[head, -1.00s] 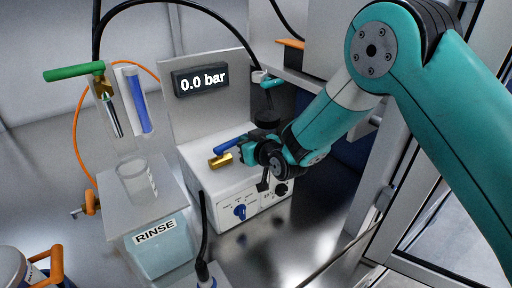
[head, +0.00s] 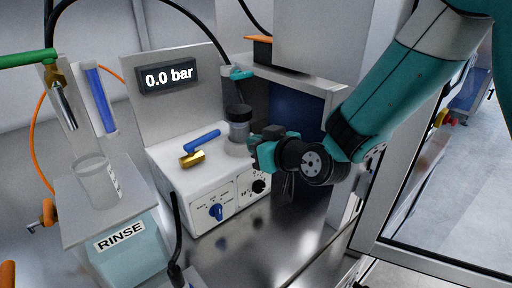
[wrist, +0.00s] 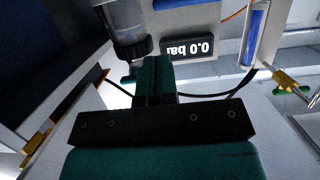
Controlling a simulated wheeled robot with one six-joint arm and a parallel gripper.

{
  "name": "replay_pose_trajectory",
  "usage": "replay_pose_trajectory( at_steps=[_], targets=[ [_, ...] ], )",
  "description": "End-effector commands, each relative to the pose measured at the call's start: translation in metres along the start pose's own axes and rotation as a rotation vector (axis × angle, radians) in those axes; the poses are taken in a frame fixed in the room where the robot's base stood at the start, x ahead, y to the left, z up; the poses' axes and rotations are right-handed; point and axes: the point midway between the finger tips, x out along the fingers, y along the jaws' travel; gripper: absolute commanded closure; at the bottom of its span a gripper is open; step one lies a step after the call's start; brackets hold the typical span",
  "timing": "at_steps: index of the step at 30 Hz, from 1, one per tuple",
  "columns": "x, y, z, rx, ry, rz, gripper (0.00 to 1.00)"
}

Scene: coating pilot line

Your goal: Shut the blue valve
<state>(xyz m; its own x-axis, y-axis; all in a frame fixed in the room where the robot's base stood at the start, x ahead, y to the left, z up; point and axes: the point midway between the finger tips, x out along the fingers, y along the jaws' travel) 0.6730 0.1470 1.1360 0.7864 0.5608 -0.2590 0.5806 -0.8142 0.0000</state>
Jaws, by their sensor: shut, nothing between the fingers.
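The blue valve has a blue lever handle (head: 203,139) on a brass body (head: 193,159), on top of a white box in the head view. The handle looks roughly in line with the body. My gripper (head: 256,151) is shut and empty, to the right of the valve and apart from it, beside the dark-capped cylinder. In the wrist view my shut fingers (wrist: 153,75) point towards the display and the cylinder.
A dark-capped cylinder (head: 239,128) stands on the white box (head: 170,190) close to my gripper. The display (head: 168,76) behind reads 0.0 bar. A green-handled valve (head: 28,59) and a RINSE container (head: 122,243) are at left. A dark cable rises in front of the box.

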Motion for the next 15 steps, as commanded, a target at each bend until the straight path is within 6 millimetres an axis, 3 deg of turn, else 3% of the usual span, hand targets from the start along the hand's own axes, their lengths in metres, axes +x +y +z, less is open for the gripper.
replay_pose_trajectory(
  at_steps=[8, 11, 15],
  targets=[
    [-0.003, -0.003, -0.003, 0.006, -0.017, -0.012, 1.0],
    [-0.014, -0.009, -0.006, 0.026, -0.075, -0.046, 1.0],
    [-0.047, -0.024, -0.012, 0.073, -0.234, -0.125, 1.0]
  ],
)
